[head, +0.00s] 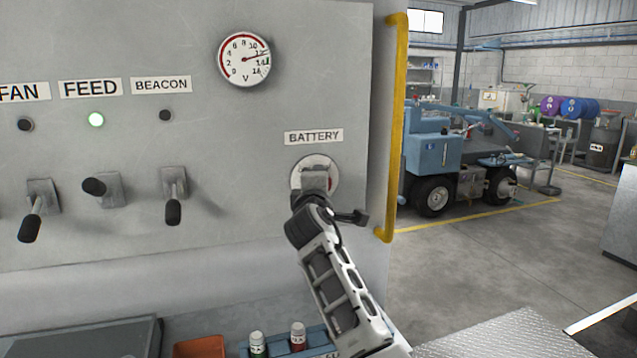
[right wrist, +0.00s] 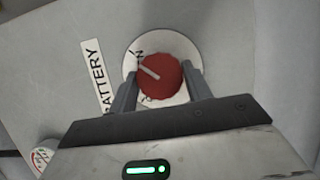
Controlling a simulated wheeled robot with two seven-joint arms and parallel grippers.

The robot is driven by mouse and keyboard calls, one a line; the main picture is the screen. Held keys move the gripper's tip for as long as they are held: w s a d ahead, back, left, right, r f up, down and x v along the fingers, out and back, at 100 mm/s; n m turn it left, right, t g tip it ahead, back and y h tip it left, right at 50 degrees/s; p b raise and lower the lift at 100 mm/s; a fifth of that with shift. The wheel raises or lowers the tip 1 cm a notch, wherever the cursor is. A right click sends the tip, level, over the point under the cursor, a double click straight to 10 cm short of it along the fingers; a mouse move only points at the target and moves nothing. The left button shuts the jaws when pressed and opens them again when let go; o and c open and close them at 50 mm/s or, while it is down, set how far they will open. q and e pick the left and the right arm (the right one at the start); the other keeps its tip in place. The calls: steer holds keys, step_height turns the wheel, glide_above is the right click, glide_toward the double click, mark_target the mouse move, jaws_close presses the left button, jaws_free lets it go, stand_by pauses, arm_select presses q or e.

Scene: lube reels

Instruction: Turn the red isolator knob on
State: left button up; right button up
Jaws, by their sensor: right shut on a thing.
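The red isolator knob (right wrist: 160,78) sits on a round pale plate under the BATTERY label (head: 314,136). In the right wrist view its white pointer line slants toward the "N" lettering at the plate's upper edge. In the head view the plate (head: 303,172) shows around my right gripper (head: 316,182), which hides nearly all of the knob. In the right wrist view my right gripper (right wrist: 160,88) has one finger on each side of the knob and is shut on it. My left gripper is in neither view.
A yellow handrail (head: 392,130) stands right of the knob. Small bottles in a blue tray (head: 318,340) and an orange bin (head: 199,347) lie below.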

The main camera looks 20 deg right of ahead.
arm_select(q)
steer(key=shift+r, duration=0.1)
arm_select(e)
steer(key=shift+f, duration=0.1)
steer(key=shift+m, duration=0.3)
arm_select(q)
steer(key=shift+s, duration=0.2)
arm_select(e)
steer(key=o, duration=1)
arm_select(q)
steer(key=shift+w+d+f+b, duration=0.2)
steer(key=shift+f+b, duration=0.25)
steer(key=shift+b, duration=0.45)
arm_select(e)
steer(key=v, duration=1.6)
steer(key=shift+d+r, duration=0.1)
steer(key=shift+r, duration=0.15)
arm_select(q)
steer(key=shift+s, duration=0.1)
arm_select(e)
steer(key=shift+s, duration=0.1)
